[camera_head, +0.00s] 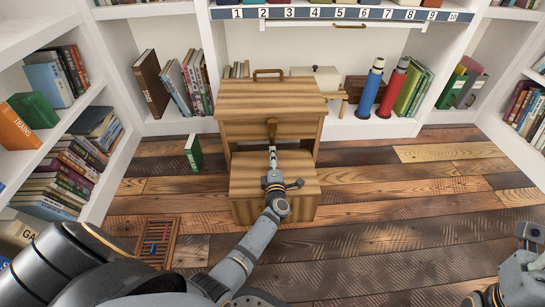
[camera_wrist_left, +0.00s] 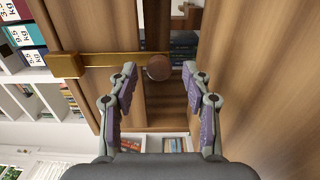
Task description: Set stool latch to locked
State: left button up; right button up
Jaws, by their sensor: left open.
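The wooden stool (camera_head: 246,104) stands on the floor at the centre of the head view, with a lower step (camera_head: 245,185) in front. Its brass latch (camera_head: 271,124) is at the front, below the top; in the left wrist view it is a brass bar (camera_wrist_left: 110,60) ending in a round knob (camera_wrist_left: 159,67). My left gripper (camera_head: 272,152) is at the latch. In the left wrist view its fingers (camera_wrist_left: 160,75) are open, one on each side of the knob, with visible gaps. My right arm (camera_head: 522,275) shows at the right edge; its finger state is unclear.
White bookshelves line both sides and the back. A blue bottle (camera_head: 368,90) and a red bottle (camera_head: 393,90) stand behind the stool to the right. A green book (camera_head: 194,152) stands on the floor at left, and an abacus-like frame (camera_head: 158,240) lies nearer. Floor at right is clear.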

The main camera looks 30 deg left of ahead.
pick_arm(q)
jog(key=v, duration=0.6)
jog(key=shift+s+d, duration=0.1)
jog(key=shift+s, duration=0.05)
